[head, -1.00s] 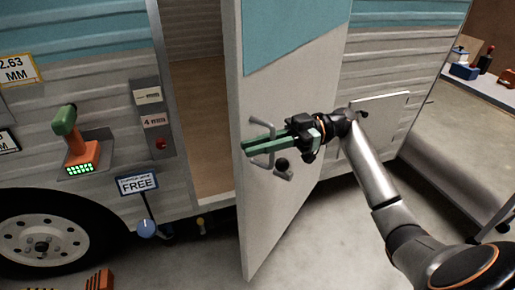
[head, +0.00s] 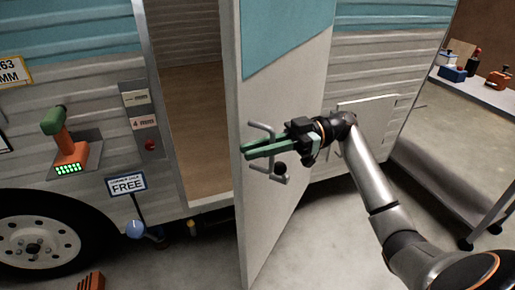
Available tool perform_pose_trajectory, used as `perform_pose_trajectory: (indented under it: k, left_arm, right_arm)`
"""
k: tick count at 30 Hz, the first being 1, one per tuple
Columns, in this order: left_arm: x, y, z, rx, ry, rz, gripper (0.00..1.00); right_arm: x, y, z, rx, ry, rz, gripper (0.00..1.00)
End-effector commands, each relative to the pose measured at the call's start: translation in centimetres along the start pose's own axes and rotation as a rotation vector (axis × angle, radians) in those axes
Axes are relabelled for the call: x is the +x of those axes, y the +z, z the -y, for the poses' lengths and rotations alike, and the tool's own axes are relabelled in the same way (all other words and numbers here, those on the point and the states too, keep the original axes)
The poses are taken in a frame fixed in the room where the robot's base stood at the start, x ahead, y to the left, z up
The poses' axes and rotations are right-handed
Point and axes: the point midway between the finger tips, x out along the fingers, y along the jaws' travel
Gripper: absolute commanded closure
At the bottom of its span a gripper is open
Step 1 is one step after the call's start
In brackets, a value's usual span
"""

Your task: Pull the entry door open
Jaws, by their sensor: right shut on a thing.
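The entry door (head: 275,205), white below and teal above, stands swung out from the camper, with the doorway (head: 198,125) open to its left. A grey bar handle (head: 270,132) is on the door's face near its free edge, with a dark round knob below it. My right gripper (head: 250,150), with green fingers, reaches in from the right and is shut on the handle. The fingers hide part of the handle. My left gripper is not in the picture.
A wheel (head: 35,248) and a panel with an orange and green tool (head: 65,140) are left of the doorway. A workbench (head: 490,90) is at the far right. The floor right of the door is clear.

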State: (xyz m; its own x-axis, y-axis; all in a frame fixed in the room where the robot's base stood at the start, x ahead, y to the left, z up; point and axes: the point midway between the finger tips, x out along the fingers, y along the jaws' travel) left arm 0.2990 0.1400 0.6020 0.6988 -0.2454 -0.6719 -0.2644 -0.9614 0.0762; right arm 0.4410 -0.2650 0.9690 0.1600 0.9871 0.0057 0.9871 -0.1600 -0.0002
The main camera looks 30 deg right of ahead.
Motion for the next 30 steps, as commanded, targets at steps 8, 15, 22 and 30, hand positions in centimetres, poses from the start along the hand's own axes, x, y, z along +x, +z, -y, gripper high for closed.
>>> perform_pose_trajectory:
  k: [8,15,22,30]
  left_arm:
    - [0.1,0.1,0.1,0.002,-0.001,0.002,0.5]
    - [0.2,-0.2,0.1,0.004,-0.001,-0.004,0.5]
    - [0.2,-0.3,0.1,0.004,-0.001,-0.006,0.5]
    - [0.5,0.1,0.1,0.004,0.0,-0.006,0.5]
  right_arm:
    - [0.3,0.3,0.3,0.003,-0.016,0.004,0.61]
    - [0.1,0.2,0.1,0.002,-0.008,0.003,0.55]
    - [0.1,0.1,0.1,0.002,-0.005,0.003,0.55]
    - [-3.2,0.2,0.0,0.003,-0.002,0.004,0.55]
